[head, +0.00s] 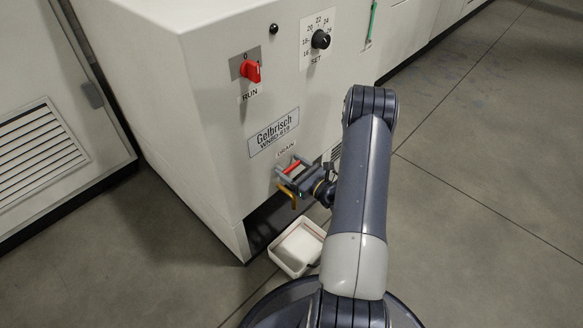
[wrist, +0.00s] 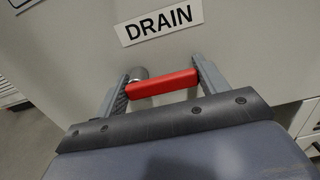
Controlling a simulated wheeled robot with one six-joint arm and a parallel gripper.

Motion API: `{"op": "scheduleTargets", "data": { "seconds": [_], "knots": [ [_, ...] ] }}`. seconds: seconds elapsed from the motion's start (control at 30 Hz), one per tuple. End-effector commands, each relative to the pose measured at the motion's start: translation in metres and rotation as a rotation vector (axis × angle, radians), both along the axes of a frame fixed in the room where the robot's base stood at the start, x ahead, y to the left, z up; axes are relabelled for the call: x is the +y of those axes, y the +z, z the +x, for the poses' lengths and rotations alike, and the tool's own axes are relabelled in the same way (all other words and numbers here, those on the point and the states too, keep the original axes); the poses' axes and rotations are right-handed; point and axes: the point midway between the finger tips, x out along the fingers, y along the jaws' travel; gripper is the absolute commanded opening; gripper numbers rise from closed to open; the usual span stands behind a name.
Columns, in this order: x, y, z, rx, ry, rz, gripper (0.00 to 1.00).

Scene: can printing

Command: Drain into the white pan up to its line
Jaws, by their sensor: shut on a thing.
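The red drain handle (head: 292,167) sits on the machine front just under the DRAIN label (head: 286,151). In the wrist view the red handle (wrist: 162,83) lies across between the two fingers, below the DRAIN label (wrist: 158,23). My gripper (head: 293,175) is shut on the handle; it also fills the lower wrist view (wrist: 163,88). A brass-coloured spout (head: 289,197) hangs below the handle. The white pan (head: 296,246) stands on the floor below the spout, partly hidden by my arm. A thin reddish line shows inside it; I cannot tell any liquid level.
The machine (head: 205,110) carries a red RUN switch (head: 251,71) and a black SET knob (head: 320,39) above the drain. Another cabinet (head: 50,150) with a grille stands at the left. The grey floor (head: 480,200) at the right is clear.

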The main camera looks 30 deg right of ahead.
Motion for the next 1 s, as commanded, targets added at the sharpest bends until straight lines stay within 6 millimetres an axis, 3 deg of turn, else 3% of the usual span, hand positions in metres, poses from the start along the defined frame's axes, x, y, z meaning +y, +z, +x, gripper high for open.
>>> {"op": "scheduleTargets", "data": {
  "seconds": [0.27,1.0],
  "knots": [
    [-0.001,-0.002,0.0,0.022,-0.002,0.057,0.46],
    [0.002,-0.015,-0.001,0.195,-0.004,0.533,0.46]
  ]
}}
